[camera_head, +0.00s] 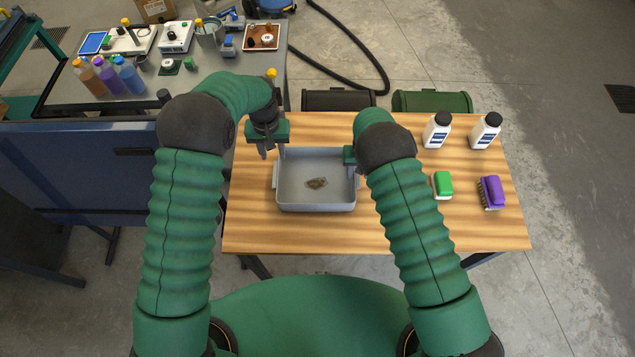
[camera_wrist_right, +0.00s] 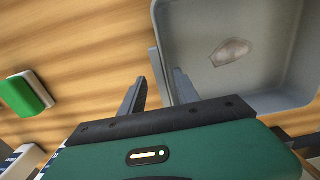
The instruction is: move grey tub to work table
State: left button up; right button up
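The grey tub (camera_head: 316,206) stands on the wooden work table (camera_head: 375,235), with a brown patch on its floor. It also shows in the right wrist view (camera_wrist_right: 215,80). My left gripper (camera_head: 272,152) is at the tub's far left corner, fingers apart and pointing down; I cannot tell whether they touch the tub. My right gripper is at the tub's right side, partly hidden by my arm in the head view. In the right wrist view my right gripper (camera_wrist_right: 158,88) has its fingers apart, with the tub's side handle (camera_wrist_right: 154,70) between or just beyond them.
Two white bottles (camera_head: 436,131) (camera_head: 485,131), a green-topped block (camera_head: 443,185) and a purple brush (camera_head: 491,192) stand on the table's right. Black (camera_head: 338,100) and green (camera_head: 432,102) cases are behind it. A grey bench (camera_head: 130,105) with bottles and tools is at back left.

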notch_tip(320, 180, up, 12)
dwell(0.3)
